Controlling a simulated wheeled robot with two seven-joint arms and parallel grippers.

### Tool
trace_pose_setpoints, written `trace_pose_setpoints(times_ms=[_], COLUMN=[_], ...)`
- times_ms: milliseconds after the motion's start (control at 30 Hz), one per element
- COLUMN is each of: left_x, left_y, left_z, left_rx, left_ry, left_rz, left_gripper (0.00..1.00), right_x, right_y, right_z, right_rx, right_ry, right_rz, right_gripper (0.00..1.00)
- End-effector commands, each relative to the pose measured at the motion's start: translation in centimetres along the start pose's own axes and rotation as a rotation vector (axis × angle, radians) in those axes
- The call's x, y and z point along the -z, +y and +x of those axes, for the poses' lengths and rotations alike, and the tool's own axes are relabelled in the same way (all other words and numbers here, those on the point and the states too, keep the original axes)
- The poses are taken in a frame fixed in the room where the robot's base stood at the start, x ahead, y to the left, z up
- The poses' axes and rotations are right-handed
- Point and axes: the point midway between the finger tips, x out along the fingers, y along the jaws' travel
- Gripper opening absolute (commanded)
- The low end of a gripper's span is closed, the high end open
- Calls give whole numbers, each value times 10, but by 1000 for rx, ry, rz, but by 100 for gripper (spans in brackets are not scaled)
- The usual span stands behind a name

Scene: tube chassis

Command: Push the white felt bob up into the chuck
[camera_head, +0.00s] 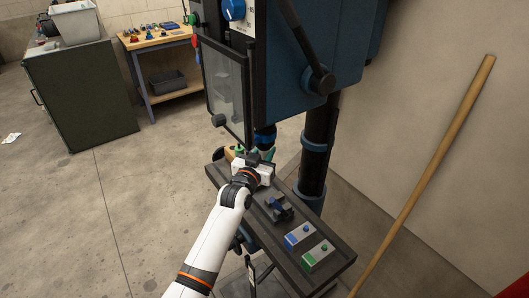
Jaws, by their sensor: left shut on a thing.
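The drill press chuck (265,137) hangs below the blue machine head, dark with a blue band. My left gripper (254,158) is just below the chuck, over the back end of the dark press table (309,232). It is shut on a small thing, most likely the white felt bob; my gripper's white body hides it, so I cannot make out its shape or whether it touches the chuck. My right gripper is not in view.
A dark vise-like block (278,207), a blue-labelled box (298,236) and a green-labelled box (318,256) sit on the table. A clear guard (224,90) hangs left of the chuck. The column (318,150) stands right. A wooden pole (425,172) leans on the wall.

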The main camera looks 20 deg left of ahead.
Motion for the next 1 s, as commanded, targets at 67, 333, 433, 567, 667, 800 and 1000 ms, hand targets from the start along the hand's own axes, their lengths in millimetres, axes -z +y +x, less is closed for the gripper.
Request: trace_pose_setpoints(times_ms=[67,333,433,567,667,800,1000], left_x=[-13,-13,-12,-9,-7,-4,-2], left_y=[2,2,2,1,1,0,0], left_z=[2,2,2,1,1,0,-18], left_rx=[-3,-3,-3,-2,-2,-1,-1], left_ry=[-27,-27,-26,-19,-15,-10,-11], left_rz=[1,1,1,0,0,0,0], left_gripper=[2,2,43,55,55,55,55], right_x=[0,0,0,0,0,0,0], right_y=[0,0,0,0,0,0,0], right_z=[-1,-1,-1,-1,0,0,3], right_rx=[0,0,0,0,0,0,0], right_ry=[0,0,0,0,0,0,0], right_rz=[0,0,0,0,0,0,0], right_gripper=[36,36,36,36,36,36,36])
